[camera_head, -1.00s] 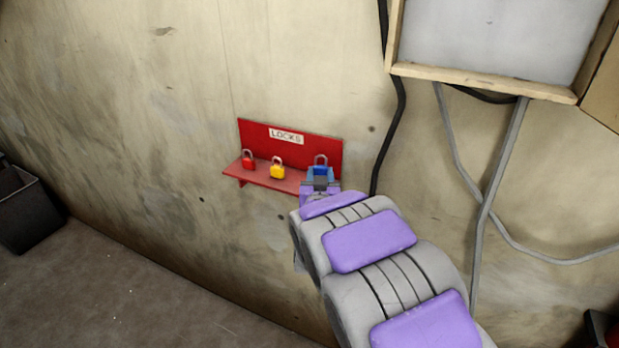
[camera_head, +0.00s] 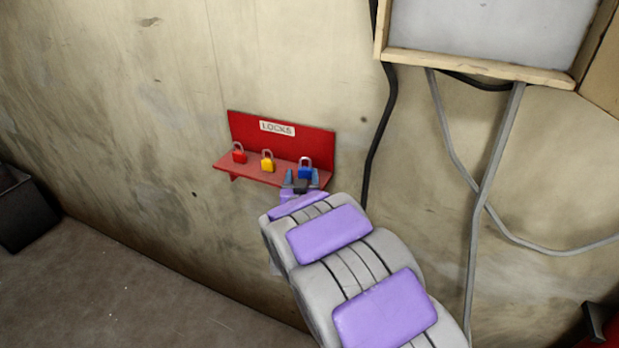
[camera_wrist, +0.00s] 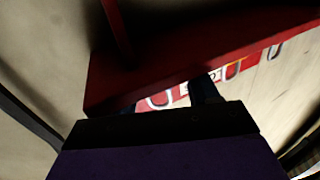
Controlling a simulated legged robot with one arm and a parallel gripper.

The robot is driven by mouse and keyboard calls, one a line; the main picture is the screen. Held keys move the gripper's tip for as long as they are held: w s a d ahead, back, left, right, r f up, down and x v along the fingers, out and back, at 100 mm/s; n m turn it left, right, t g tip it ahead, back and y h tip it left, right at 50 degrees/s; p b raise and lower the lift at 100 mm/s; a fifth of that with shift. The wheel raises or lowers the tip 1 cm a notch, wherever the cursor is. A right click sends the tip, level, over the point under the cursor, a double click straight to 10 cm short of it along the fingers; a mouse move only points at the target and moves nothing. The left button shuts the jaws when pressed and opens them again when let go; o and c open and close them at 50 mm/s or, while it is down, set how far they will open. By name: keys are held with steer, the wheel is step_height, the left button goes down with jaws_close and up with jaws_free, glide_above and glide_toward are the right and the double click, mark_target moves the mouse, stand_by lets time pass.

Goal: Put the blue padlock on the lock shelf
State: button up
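The blue padlock (camera_head: 305,172) stands upright at the right end of the red lock shelf (camera_head: 225,167), which is fixed to the wall and marked "LOCKS". My gripper (camera_head: 302,179) is at the shelf's front edge by the blue padlock. Its fingers look spread, one at each side of the padlock, with a gap showing. In the wrist view, the shelf (camera_wrist: 180,62) fills the upper middle and hides most of the padlock. One dark finger (camera_wrist: 207,90) shows past the shelf edge.
A red padlock (camera_head: 239,156) and a yellow padlock (camera_head: 267,164) stand on the shelf to the left. A black cable (camera_head: 378,135) runs down the wall to the right, below a wood-framed panel (camera_head: 480,66). A dark bin (camera_head: 25,212) stands far left.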

steer(key=shift+o, duration=0.5)
steer(key=shift+a+f, duration=0.15)
steer(key=shift+a, duration=0.9)
steer(key=shift+d, duration=1.4)
steer(key=shift+a+r, duration=0.3)
steer(key=shift+a, duration=0.35)
steer(key=shift+s+a+f, duration=0.1)
steer(key=shift+s+a, duration=0.15)
steer(key=shift+s, duration=0.25)
steer(key=shift+s+a+f, duration=0.1)
steer(key=shift+s+a, duration=0.15)
steer(key=shift+s, duration=0.2)
steer(key=s+d+b, duration=0.2)
steer(key=s+b, duration=0.5)
steer(key=s, duration=0.3)
steer(key=shift+r, duration=0.25)
steer(key=shift+f, duration=0.1)
